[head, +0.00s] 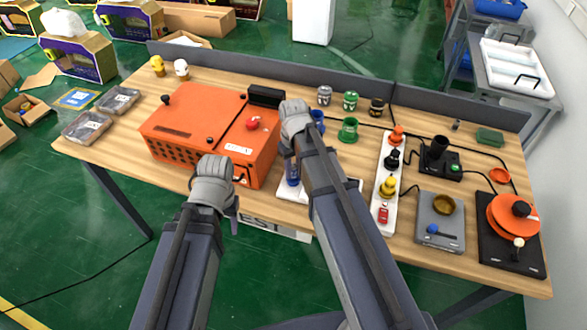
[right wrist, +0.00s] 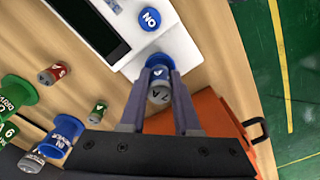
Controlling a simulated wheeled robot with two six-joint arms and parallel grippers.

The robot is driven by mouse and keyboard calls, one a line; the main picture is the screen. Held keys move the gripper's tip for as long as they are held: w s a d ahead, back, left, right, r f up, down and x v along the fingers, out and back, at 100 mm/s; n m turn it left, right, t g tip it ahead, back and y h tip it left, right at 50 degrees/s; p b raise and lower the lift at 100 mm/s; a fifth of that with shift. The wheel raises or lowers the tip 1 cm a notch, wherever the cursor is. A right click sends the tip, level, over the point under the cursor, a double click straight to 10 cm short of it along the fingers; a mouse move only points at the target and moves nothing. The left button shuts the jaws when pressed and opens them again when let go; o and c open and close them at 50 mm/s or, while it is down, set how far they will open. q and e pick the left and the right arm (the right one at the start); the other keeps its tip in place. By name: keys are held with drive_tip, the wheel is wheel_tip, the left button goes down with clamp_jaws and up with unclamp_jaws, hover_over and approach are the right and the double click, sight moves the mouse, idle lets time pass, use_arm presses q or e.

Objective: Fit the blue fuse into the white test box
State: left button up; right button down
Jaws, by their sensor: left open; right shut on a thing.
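My right gripper (right wrist: 160,78) is shut on the blue fuse (right wrist: 160,95), a small cylinder with a pale labelled end, in the right wrist view. Directly beyond the fuse is a blue round socket (right wrist: 158,60) on the white test box (right wrist: 182,47). I cannot tell whether the fuse is inside the socket or just above it. A blue ON button (right wrist: 150,18) is on the same box. In the head view the box (head: 284,188) is mostly hidden behind my right arm. My left gripper (head: 236,196) is open at the front of the orange case, its fingers mostly hidden.
The orange case (head: 200,115) stands left of the box. A red fuse (right wrist: 52,74), a green fuse (right wrist: 98,112) and a blue cup (right wrist: 62,138) are nearby. A white strip with knobs (head: 393,160) lies to the right. Wood in front of the case is narrow.

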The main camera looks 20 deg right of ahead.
drive_tip(key=shift+r+p, duration=1.1)
drive_tip(key=shift+r, duration=0.15)
use_arm(q)
wheel_tip(320, 180, up, 2)
drive_tip(key=shift+r, duration=0.25)
